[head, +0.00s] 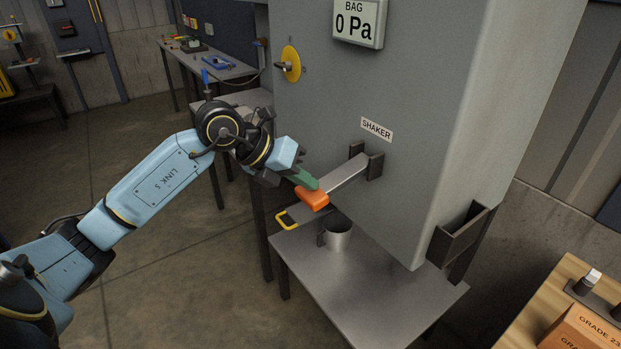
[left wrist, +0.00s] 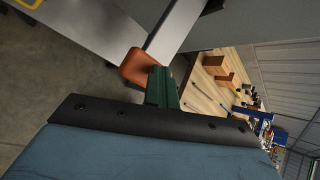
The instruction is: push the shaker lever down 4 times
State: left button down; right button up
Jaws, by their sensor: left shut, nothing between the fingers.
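The shaker lever (head: 345,173) is a flat grey bar with an orange grip (head: 312,198) at its outer end. It comes out of a bracket on the grey cabinet, below the SHAKER label (head: 377,129). My left gripper (head: 311,184) is shut with green fingers, their tips at the orange grip from above and behind. The left wrist view shows the green fingers (left wrist: 160,88) next to the orange grip (left wrist: 137,67). I cannot tell for sure whether they touch. My right gripper is not in view.
A metal mug (head: 337,237) stands on a low steel table (head: 370,290) beneath the lever. A yellow-edged handle (head: 287,220) sticks out below the grip. A dark bin (head: 460,235) hangs on the cabinet's right. A wooden table (head: 530,310) with boxes stands at lower right.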

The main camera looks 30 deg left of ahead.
pick_arm(q)
jog(key=shift+f+b, duration=0.65)
jog(key=shift+f, duration=0.3)
dwell(0.4)
jog(key=shift+r, duration=0.1)
dwell(0.5)
jog(key=shift+r+p, duration=2.2)
jog(key=shift+r, duration=0.9)
notch_tip(320, 180, up, 5)
jog(key=p, duration=0.3)
jog(key=shift+p, duration=0.3)
dwell(0.5)
